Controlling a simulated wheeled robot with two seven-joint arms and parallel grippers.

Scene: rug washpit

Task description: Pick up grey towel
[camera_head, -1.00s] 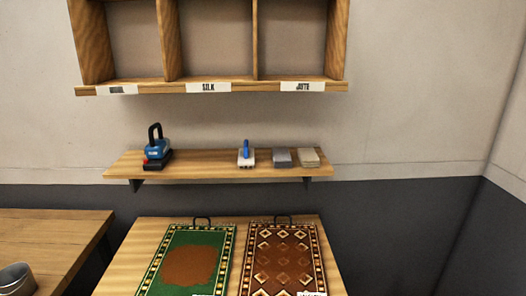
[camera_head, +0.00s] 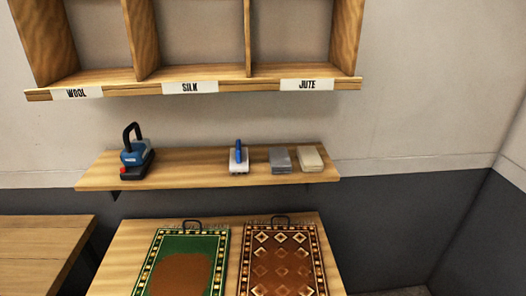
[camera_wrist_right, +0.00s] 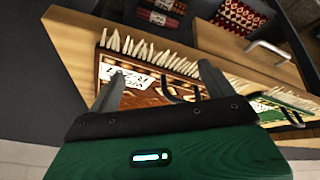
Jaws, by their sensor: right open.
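The grey towel (camera_head: 280,160) is a small folded block lying on the wooden wall shelf (camera_head: 210,179). It sits between a blue-handled brush (camera_head: 239,158) on its left and a beige folded towel (camera_head: 311,158) on its right. Neither gripper shows in the head view. My right gripper (camera_wrist_right: 160,92) shows in the right wrist view, open, its two fingers apart with nothing clearly held between them. Beyond the fingers are the fringed rugs on a table. The grey towel is not seen in the right wrist view. My left gripper is out of view.
A blue and black tool (camera_head: 136,155) stands at the shelf's left end. Above is a cubby rack (camera_head: 230,84) labelled wool, silk and jute. Below, a green rug (camera_head: 217,245) and a brown rug (camera_head: 283,262) lie on a table. Another table (camera_head: 45,250) is at left.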

